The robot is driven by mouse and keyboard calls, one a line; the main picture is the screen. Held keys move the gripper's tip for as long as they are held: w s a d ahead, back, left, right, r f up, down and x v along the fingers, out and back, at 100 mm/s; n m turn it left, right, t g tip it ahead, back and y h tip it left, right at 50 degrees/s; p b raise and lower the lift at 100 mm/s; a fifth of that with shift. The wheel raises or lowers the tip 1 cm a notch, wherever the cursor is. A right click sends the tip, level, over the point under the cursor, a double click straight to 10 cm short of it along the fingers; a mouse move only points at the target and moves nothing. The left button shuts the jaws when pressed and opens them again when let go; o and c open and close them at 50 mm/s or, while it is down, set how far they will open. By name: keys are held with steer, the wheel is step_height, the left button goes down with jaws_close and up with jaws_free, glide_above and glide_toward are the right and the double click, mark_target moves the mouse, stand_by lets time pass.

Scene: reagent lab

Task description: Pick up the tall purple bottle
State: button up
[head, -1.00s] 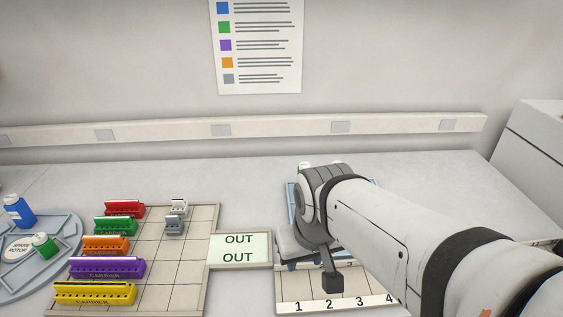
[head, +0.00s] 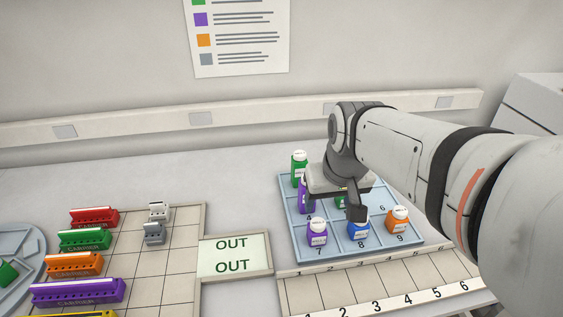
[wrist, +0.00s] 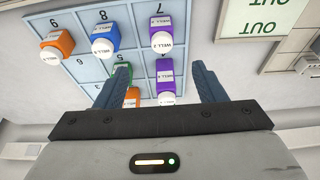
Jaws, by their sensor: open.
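The tall purple bottle (head: 304,196) stands upright in the left column of the blue numbered tray (head: 287,228), partly hidden by my gripper in the head view. In the wrist view this purple bottle (wrist: 166,75) with a white cap lies between my open fingers, apart from both. My gripper (head: 335,203) is open and empty, above the tray and slightly right of the bottle in the head view. In the wrist view my gripper (wrist: 163,74) has one finger near a green bottle (wrist: 122,73). A shorter purple bottle (head: 317,233) stands at position 7.
A blue bottle (head: 358,226) and an orange bottle (head: 398,219) stand in the tray's front row. A green bottle (head: 299,165) stands behind the tall purple one. The OUT plate (head: 233,257) and coloured carriers (head: 78,292) are to the left.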

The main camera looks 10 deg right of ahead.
steer(key=shift+t, duration=0.4)
steer(key=w+f+b, duration=0.1)
steer(key=w+b, duration=0.1)
steer(key=w, duration=0.2)
steer(key=w+f+b, duration=0.1)
steer(key=w, duration=0.3)
steer(key=w+f+b, duration=0.1)
steer(key=w+b, duration=0.1)
steer(key=w, duration=0.2)
steer(key=shift+w+a+f+b, duration=0.25)
steer(key=shift+w+f+b, duration=0.1)
steer(key=shift+w, duration=0.05)
steer(key=x, duration=0.6)
steer(key=shift+f, duration=0.25)
steer(key=shift+s, duration=0.1)
steer(key=shift+c, duration=0.5)
steer(key=c, duration=1)
steer(key=shift+r, duration=0.1)
